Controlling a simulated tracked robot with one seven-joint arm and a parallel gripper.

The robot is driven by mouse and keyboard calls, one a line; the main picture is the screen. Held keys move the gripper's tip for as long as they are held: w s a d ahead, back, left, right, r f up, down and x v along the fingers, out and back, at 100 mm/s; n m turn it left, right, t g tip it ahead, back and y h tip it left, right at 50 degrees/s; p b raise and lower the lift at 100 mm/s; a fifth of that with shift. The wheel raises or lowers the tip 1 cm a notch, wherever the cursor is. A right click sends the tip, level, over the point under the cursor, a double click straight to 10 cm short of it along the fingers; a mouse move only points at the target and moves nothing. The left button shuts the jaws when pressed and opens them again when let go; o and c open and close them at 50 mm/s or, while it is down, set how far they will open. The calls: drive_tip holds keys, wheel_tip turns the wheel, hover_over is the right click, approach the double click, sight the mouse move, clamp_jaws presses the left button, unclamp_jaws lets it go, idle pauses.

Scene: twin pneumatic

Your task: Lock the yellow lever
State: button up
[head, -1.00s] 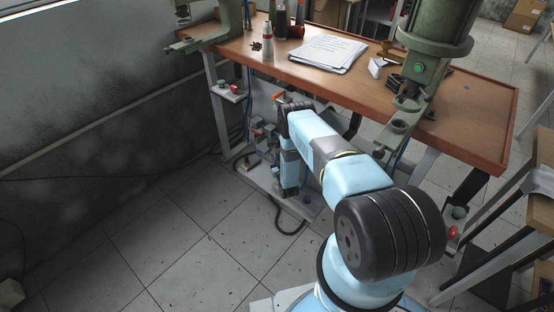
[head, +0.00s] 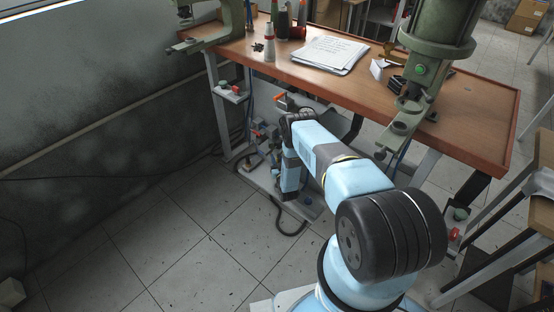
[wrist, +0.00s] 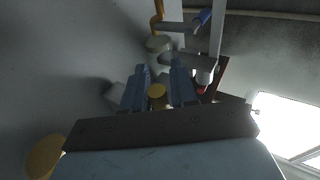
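My gripper (wrist: 160,66) shows in the wrist view with its two fingers apart, and nothing is visibly clamped between them. A round yellow part (wrist: 157,91) shows in the gap between the fingers, farther from the camera or level with them; I cannot tell which. A yellow-orange bent piece (wrist: 157,18) stands beyond the fingertips near a grey cylinder (wrist: 158,44). I cannot tell which of these is the yellow lever. In the head view my arm reaches down beside the pneumatic assembly (head: 262,150) under the bench, and the gripper is hidden there.
The wooden bench (head: 460,128) stands over the assembly, with papers (head: 332,52) and a green press (head: 437,40) on top. A red part (wrist: 212,78) and a yellow disc (wrist: 45,156) also show in the wrist view. A dark hose (head: 278,215) lies on the floor.

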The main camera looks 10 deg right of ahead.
drive_tip(key=s+f, duration=0.2)
drive_tip(key=s, duration=1.1)
drive_tip(key=shift+s+d, duration=0.25)
drive_tip(key=shift+s, duration=0.05)
drive_tip(key=shift+f, duration=0.1)
